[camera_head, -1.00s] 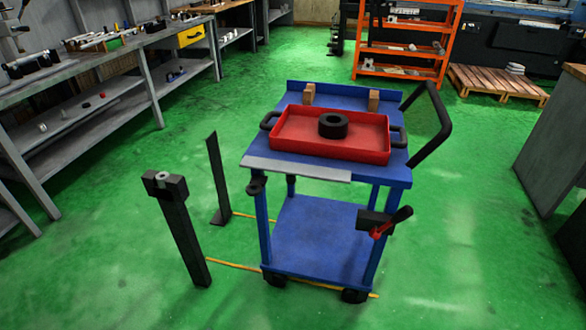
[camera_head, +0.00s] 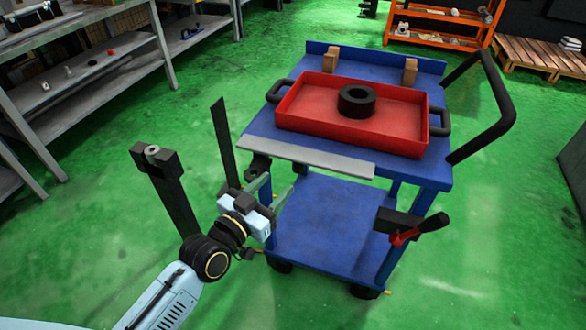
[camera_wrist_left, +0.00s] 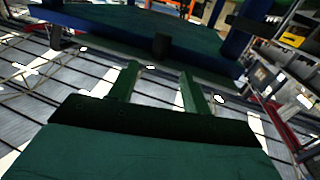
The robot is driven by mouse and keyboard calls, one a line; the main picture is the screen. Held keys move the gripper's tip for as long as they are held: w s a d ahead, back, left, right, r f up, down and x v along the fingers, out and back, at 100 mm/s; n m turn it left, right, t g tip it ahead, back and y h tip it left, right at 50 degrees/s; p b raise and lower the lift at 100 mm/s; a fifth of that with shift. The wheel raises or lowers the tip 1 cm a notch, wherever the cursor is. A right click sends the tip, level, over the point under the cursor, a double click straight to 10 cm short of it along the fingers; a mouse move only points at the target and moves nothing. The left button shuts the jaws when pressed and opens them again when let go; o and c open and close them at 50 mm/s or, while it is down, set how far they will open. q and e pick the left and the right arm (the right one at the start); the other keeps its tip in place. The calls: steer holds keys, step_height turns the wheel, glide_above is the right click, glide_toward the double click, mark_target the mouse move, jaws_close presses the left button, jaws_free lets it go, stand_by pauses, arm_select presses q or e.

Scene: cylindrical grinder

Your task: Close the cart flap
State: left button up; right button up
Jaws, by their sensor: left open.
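The blue cart (camera_head: 438,172) stands at centre right. The flap appears as a pale grey plate (camera_head: 308,157) along the cart top's near edge, lying roughly level with the top. My left gripper (camera_head: 271,190) is open and empty, below the flap's left part and near the cart's near left leg. I cannot tell whether it touches the cart. In the left wrist view its two fingers (camera_wrist_left: 156,72) point toward a dark blue cart surface, with nothing between them. My right gripper is not in view.
A red tray (camera_head: 310,108) with a black ring (camera_head: 357,100) sits on the cart. A black lever with a red part (camera_head: 408,234) is at the near right leg. A dark post (camera_head: 173,195) stands left of the cart, close to my left arm. Green floor is free at right.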

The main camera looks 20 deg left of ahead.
mark_target(295, 165)
arm_select(q)
steer(key=b+x, duration=0.1)
steer(key=x, duration=0.5)
steer(key=shift+w+f, duration=0.1)
steer(key=shift+w, duration=0.1)
steer(key=shift+b+x, duration=0.35)
steer(key=shift+x, duration=0.4)
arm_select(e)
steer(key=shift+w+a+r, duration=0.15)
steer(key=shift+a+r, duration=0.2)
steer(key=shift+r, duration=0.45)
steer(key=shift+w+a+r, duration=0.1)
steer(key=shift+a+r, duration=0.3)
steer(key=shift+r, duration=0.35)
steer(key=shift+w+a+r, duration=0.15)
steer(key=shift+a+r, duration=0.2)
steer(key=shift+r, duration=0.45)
arm_select(q)
steer(key=c, duration=1)
